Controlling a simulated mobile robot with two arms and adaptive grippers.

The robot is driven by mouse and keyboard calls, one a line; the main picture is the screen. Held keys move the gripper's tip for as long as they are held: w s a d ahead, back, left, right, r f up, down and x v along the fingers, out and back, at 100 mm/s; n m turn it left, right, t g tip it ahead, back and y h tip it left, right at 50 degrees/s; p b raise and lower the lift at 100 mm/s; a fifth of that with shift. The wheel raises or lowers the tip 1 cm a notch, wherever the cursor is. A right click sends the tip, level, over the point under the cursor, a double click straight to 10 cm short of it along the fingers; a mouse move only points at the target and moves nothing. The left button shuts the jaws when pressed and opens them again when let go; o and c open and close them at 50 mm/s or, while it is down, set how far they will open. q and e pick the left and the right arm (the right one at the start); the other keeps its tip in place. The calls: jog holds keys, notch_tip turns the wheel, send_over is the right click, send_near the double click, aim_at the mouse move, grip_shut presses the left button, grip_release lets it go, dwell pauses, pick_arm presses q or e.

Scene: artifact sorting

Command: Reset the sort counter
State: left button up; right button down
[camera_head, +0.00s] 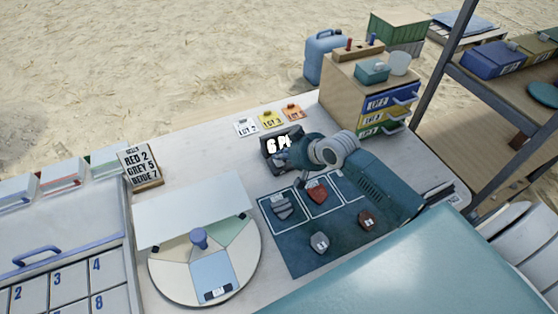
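The sort counter (269,150) is a small dark box with glowing white characters on the white table. A "6" and part of a second character show; the rest is covered by my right gripper. My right gripper (283,159) is at the counter's front right, over or against it. Contact cannot be told. Its fingers are small and dark here, so I cannot tell whether they are open. My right arm reaches in from the right. My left gripper is not in view.
A blue mat (300,262) with marked squares and several sherds lies in front of the counter. A round sectored turntable (240,262) is at left, near a sign (140,166). Lot cards (270,121) lie behind the counter. A drawer cabinet (345,98) stands behind my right arm.

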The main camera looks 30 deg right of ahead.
aim_at(281, 162)
jog(key=shift+f, duration=0.55)
dwell(0.4)
jog(key=shift+r, duration=0.1)
jog(key=shift+r+p, duration=0.85)
jog(key=shift+p, duration=0.2)
notch_tip(281, 162, up, 5)
jog(key=p, duration=0.5)
jog(key=shift+r+p, duration=0.1)
jog(key=shift+p, duration=0.2)
dwell(0.4)
